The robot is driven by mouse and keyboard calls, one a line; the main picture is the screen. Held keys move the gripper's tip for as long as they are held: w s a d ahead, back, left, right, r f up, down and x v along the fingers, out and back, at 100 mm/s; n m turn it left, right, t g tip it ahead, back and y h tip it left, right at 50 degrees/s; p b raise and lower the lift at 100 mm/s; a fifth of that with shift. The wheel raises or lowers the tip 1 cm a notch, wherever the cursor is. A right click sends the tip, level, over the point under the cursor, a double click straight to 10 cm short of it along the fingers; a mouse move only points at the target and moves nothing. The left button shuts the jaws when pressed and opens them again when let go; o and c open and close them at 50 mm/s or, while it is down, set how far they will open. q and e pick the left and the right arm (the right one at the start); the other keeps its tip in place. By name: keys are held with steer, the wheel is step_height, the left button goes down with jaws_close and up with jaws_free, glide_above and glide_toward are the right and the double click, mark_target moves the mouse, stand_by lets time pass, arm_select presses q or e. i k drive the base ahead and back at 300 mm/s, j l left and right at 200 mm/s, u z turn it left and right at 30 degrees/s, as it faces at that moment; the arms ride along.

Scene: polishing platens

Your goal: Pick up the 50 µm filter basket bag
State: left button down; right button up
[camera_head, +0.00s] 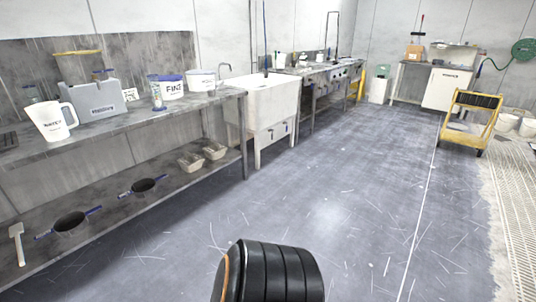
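I cannot make out a 50 µm label on anything in the head view. A grey basket or tub with a yellow rim (78,66) stands at the back of the left bench, partly hidden behind a grey box (95,99); I cannot tell if it is the filter basket bag. Two black round items with blue handles, one nearer (70,222) and one farther (144,186), lie on the lower shelf; their kind is unclear. Neither of my grippers shows in this view.
The left bench (222,97) also carries a white jug (53,121) and white tubs (172,88). A white sink (268,101) stands beyond it. A yellow cart (470,120) is at the right. The grey floor (330,190) between is open.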

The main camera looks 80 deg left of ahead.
mark_target(191, 162)
steer(key=u, duration=3.45)
